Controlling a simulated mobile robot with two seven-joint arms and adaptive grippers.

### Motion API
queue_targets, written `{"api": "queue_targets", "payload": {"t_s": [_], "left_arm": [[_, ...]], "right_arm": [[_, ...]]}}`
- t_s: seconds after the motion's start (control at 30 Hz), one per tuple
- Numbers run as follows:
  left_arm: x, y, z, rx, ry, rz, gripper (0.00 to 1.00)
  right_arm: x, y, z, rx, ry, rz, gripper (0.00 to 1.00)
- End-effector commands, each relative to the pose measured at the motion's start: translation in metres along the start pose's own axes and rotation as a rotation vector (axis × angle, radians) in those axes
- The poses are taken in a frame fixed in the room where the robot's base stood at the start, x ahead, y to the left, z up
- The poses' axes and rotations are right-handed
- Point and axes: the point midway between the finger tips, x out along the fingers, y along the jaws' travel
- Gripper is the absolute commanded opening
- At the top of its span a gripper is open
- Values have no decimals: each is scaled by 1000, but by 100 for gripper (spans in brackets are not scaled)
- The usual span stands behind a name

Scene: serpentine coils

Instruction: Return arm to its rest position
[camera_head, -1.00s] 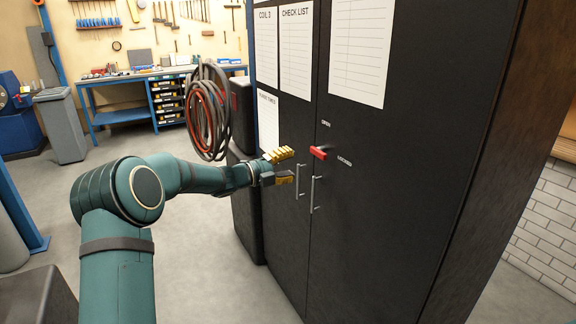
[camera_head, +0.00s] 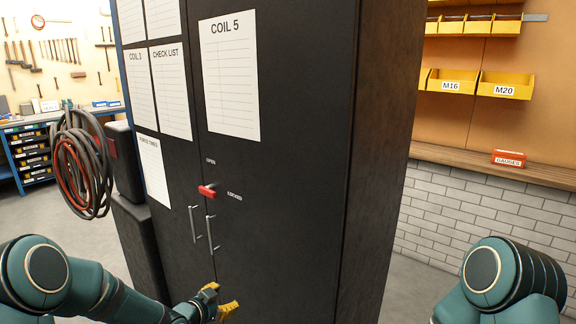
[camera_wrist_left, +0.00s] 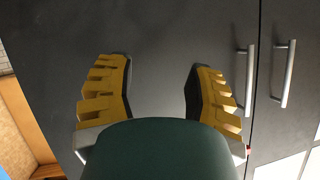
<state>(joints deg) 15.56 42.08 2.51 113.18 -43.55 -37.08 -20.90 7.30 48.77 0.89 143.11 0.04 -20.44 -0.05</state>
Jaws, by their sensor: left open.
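My left arm (camera_head: 110,292) comes in from the lower left in the head view. Its yellow-fingered left gripper (camera_head: 220,302) is at the bottom, in front of the dark cabinet and below its door handles. In the left wrist view the gripper (camera_wrist_left: 158,92) shows its two fingers spread wide with nothing between them. The cabinet door (camera_wrist_left: 160,35) fills the background there. My right arm (camera_head: 500,280) shows only partly at the lower right of the head view, and its gripper is out of frame.
The tall dark cabinet (camera_head: 290,180) has two handles (camera_head: 210,233) and a red latch (camera_head: 207,191). Coiled hoses (camera_head: 82,165) hang on its left side. A wooden shelf (camera_head: 470,165) with a red box (camera_head: 509,158) runs along the right wall. Floor shows at the left.

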Motion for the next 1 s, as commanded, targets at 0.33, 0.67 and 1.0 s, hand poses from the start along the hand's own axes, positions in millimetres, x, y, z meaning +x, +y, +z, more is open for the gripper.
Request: {"api": "queue_targets", "payload": {"t_s": [0.33, 0.67, 1.0], "left_arm": [[-74, 193, 118, -723, -588, 112, 53], [-144, 268, 154, -993, -904, 80, 53], [-146, 270, 154, -998, -910, 79, 53]], "right_arm": [[0, 0, 0, 0, 0, 0, 100], [0, 0, 0, 0, 0, 0, 100], [0, 0, 0, 0, 0, 0, 100]]}}
